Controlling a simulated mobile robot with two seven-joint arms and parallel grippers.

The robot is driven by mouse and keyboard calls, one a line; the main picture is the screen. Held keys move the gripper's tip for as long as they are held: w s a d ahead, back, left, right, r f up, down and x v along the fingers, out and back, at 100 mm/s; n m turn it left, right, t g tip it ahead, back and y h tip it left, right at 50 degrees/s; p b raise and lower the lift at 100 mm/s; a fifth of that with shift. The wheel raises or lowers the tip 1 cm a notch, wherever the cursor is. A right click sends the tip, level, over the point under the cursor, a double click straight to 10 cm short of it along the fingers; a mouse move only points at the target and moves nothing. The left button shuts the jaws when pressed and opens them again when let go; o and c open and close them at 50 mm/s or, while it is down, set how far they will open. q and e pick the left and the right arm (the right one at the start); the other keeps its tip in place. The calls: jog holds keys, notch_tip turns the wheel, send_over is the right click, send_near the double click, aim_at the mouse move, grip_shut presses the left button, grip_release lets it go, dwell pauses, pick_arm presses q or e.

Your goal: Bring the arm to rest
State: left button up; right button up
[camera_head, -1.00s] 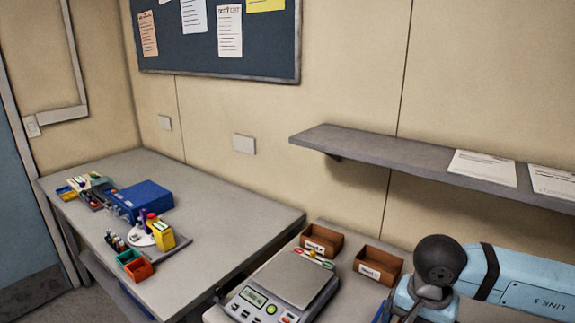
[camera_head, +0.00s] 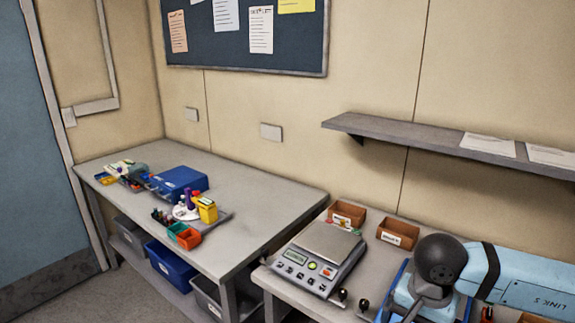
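My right arm (camera_head: 500,275), light blue with a dark round joint, reaches in from the right edge over the right-hand bench (camera_head: 272,284). Its gripper is not clearly visible; the lower part of the arm runs down out of the bottom of the picture. My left arm and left gripper are not in view. A grey scale (camera_head: 331,242) with a small green display stands on the right-hand bench, to the left of the arm and apart from it.
Two brown bins (camera_head: 398,233) stand behind the scale, near the wall. A grey shelf (camera_head: 400,133) with papers juts from the wall above. The left table (camera_head: 262,205) holds a blue box (camera_head: 180,181), small bins and bottles. Storage bins (camera_head: 170,263) sit under it.

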jog(key=s+a+m+g+y+p, duration=0.1)
jog(key=s+a+m+g+y, duration=0.1)
jog(key=s+a+y, duration=0.35)
jog(key=s+a+m+g+y+p, duration=0.1)
jog(key=s+a+m+g+y, duration=0.15)
jog(key=a, duration=0.65)
jog(key=a+r+m+t+y+p, duration=0.2)
jog(key=a+r+m+t+y, duration=0.35)
jog(key=m+y, duration=0.75)
jog(key=w+d+f+m+t+h+p, duration=0.1)
jog(key=w+d+f+m+t+h, duration=0.25)
jog(key=m+t, duration=0.75)
jog(key=w+d+f+m+t+h+p, duration=0.1)
jog(key=w+d+f+m+t+h, duration=0.25)
jog(key=m, duration=1.25)
jog(key=s+d+f+m+g+h+p, duration=0.1)
jog(key=s+d+f+m+g+h, duration=0.1)
jog(key=s+d+f+m+h, duration=0.3)
jog(key=s+d+f+m+g+h, duration=0.2)
jog(key=s+d+f+m+h, duration=0.3)
jog(key=s+f+m, duration=0.3)
notch_tip(320, 180, down, 6)
jog(key=m+h, duration=0.1)
jog(key=m, duration=0.3)
jog(key=shift+s+r+g+p, duration=0.25)
jog(key=shift+s+g+p, duration=0.1)
jog(key=shift+s, duration=0.05)
